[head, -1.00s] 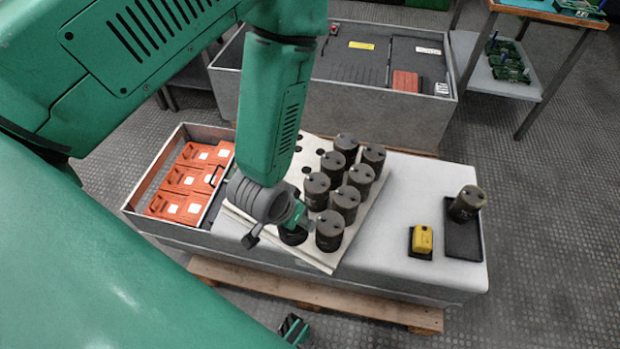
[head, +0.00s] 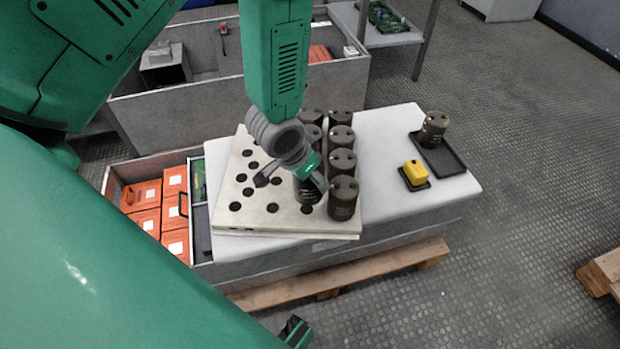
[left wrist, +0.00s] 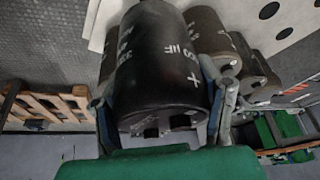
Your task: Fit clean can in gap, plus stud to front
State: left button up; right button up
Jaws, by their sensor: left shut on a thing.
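My left gripper (head: 312,178) is shut on a dark can (head: 306,193) at the front of the pale board with holes (head: 255,228). In the left wrist view the held can (left wrist: 155,65) fills the middle between the fingers. White lettering and a plus mark show on its side, and its studs are at the lower end. A dark hole (head: 306,209) shows just below the can; I cannot tell whether the can touches the board. Several other cans (head: 343,195) stand in rows beside it. Another can (head: 434,128) stands on a black tray (head: 447,161). My right gripper is not visible.
A yellow block (head: 415,172) sits on a small black pad. A bin with orange boxes (head: 146,194) adjoins the board's left side. Several holes left of the cans are empty. A grey crate (head: 213,105) stands behind. The white bench top is clear between the cans and tray.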

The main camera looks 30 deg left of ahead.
pick_arm(q)
jog(key=shift+f+b, duration=0.4)
jog(key=shift+f, duration=0.05)
jog(key=f+b, duration=0.3)
jog(key=shift+a+f, duration=0.2)
jog(key=shift+a, duration=0.2)
jog(key=shift+d+f+b, duration=0.1)
jog(key=shift+f+b, duration=0.4)
jog(key=shift+b, duration=0.05)
jog(key=shift+d, duration=0.2)
jog(key=shift+a, duration=0.2)
jog(key=shift+s+d, duration=0.15)
jog(key=shift+p, duration=0.5)
jog(key=shift+f, duration=0.6)
dwell(0.6)
